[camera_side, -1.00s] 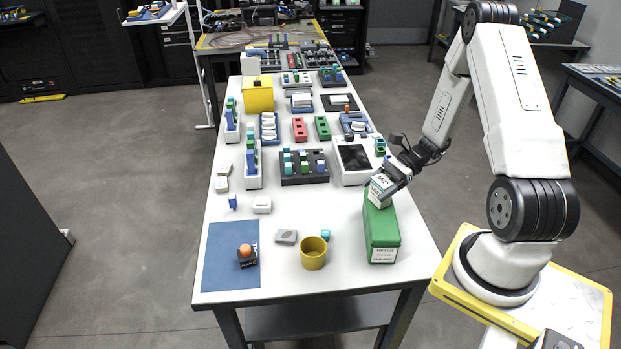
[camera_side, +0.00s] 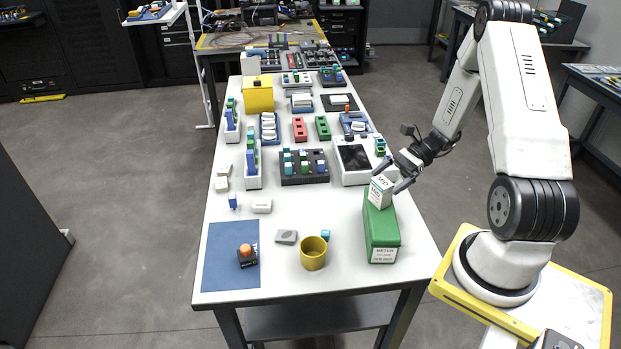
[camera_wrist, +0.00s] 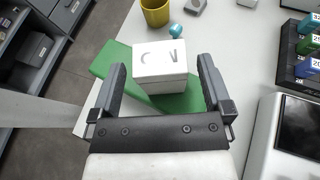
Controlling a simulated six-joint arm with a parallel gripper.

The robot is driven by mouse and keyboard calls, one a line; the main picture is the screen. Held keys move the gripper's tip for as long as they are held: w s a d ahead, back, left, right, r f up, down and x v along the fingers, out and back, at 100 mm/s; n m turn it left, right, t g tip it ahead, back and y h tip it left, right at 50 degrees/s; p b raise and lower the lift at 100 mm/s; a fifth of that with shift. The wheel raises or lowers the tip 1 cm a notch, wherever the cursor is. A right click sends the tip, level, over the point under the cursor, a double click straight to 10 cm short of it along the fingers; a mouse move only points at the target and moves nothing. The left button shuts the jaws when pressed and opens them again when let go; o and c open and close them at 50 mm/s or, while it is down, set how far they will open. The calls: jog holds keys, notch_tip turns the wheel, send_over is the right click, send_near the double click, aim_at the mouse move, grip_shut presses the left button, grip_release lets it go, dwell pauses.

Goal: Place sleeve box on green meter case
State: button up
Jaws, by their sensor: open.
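The white sleeve box (camera_side: 381,190) stands upright on the far end of the green meter case (camera_side: 381,232), which lies near the table's right edge. In the wrist view the box (camera_wrist: 160,58) shows its printed top, with the green case (camera_wrist: 112,62) beneath it. My gripper (camera_side: 396,176) is open, just behind and above the box. In the wrist view its fingers (camera_wrist: 162,75) are spread on either side of the box's near end, with visible gaps and no contact.
A yellow cup (camera_side: 313,254) and a small teal cube (camera_side: 325,234) stand left of the case. A white device with a dark screen (camera_side: 354,158) sits close behind it. A blue mat (camera_side: 221,270) lies front left. The table's right edge runs close by the case.

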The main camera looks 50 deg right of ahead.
aim_at(388, 180)
jog(key=shift+v, duration=2)
